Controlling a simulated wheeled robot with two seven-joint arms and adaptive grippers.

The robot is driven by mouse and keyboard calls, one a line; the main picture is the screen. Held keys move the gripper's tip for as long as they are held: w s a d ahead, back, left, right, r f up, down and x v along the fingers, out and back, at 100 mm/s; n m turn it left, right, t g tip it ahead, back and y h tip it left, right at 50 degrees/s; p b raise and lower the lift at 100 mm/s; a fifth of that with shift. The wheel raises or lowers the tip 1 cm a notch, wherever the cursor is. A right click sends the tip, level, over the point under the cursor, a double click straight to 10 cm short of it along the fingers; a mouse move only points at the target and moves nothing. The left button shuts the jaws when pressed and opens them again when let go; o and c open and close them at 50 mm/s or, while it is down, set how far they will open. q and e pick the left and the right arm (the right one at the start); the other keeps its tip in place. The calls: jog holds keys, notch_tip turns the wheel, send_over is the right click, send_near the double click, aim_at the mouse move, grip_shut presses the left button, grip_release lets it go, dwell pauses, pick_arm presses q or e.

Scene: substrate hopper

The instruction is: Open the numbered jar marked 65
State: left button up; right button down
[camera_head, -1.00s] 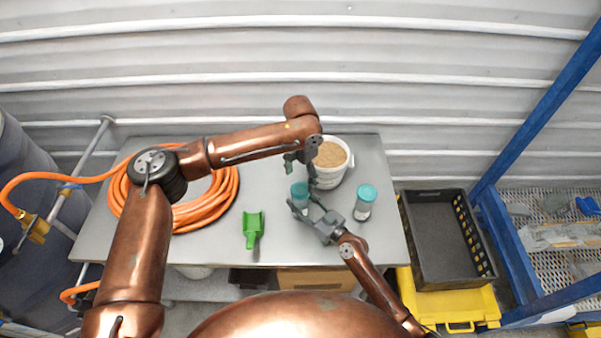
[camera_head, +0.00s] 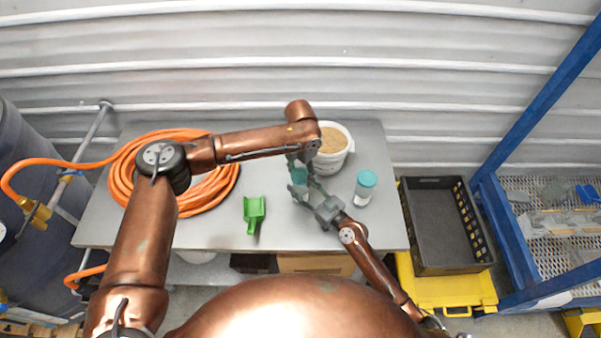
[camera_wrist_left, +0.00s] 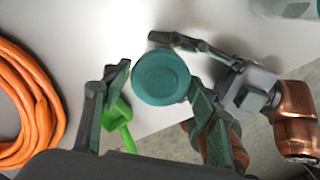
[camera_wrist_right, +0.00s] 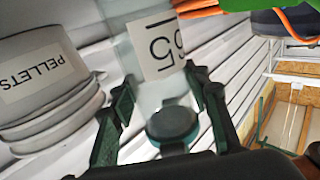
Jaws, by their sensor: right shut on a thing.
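A clear jar with a teal lid (camera_head: 299,176) stands on the table, partly hidden by my grippers. My right gripper (camera_head: 308,190) is shut on this jar's body from the front right. My left gripper (camera_wrist_left: 155,100) is open above it; the lid (camera_wrist_left: 162,77) shows between its fingers in the left wrist view, with a gap to the left finger. A second teal-lidded jar (camera_head: 364,188) stands upright to the right.
A white pellet bucket (camera_head: 335,160) stands behind the jars, with its label (camera_wrist_right: 30,78) in the right wrist view. A green scoop (camera_head: 253,212) and an orange hose coil (camera_head: 180,212) lie on the left. A black crate (camera_head: 440,263) is right of the table (camera_head: 215,230).

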pick_arm(q)
jog(key=c, duration=0.8)
jog(key=n, duration=0.6)
jog(key=shift+n, duration=0.3)
jog(key=shift+c, duration=0.4)
jog(key=n, duration=1.1)
jog(key=shift+n, duration=0.4)
jog(key=n, duration=2.2)
jog(key=shift+r+n, duration=0.1)
jog(key=shift+n, duration=0.2)
jog(key=n, duration=0.6)
jog(key=shift+d+n, duration=0.1)
jog(key=shift+n, duration=0.3)
jog(key=n, duration=0.6)
jog(key=shift+w, duration=0.1)
